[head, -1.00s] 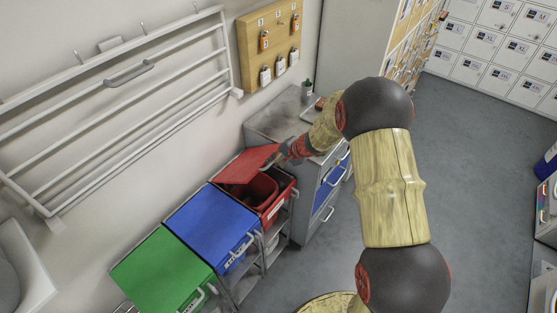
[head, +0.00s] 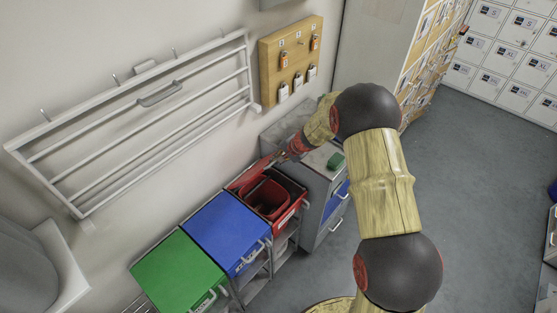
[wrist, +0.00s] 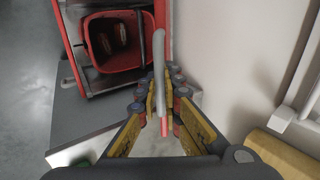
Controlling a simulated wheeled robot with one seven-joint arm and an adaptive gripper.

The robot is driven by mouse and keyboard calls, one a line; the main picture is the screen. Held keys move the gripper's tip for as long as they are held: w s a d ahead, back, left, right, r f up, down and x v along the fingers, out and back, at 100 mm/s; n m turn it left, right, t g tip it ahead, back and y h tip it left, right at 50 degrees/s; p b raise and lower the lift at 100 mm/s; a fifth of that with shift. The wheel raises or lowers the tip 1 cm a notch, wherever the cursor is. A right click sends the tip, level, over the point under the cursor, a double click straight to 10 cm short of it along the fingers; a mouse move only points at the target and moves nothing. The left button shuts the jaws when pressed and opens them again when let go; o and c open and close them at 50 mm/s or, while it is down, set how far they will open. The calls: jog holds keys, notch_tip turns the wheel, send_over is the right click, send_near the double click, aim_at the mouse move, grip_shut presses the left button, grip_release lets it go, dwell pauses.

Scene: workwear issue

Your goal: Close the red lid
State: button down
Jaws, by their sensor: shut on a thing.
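The red lid (head: 250,175) belongs to the red bin (head: 287,217) and stands steeply raised at the bin's wall side. The bin is open, and a red inner bucket (head: 268,197) shows inside. My gripper (head: 280,157) is at the lid's raised edge. In the wrist view my gripper (wrist: 161,92) is shut on a curved grey bar, which looks like the lid handle (wrist: 159,55). The open bucket (wrist: 117,42) lies beyond it, with a couple of small items at its bottom. The lid's face is mostly hidden in the wrist view.
Closed blue (head: 227,232) and green (head: 177,270) lidded bins stand beside the red one. A grey cabinet (head: 322,215) stands on the other side. A wall rack (head: 140,120) and key board (head: 290,65) hang behind. The floor (head: 450,190) at right is clear.

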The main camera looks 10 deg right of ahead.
jog(key=c, duration=2)
grip_release()
jog(key=shift+r, duration=0.1)
jog(key=v, duration=1.1)
jog(key=shift+s+d+r, duration=0.15)
jog(key=shift+d+r, duration=0.05)
jog(key=shift+r, duration=0.1)
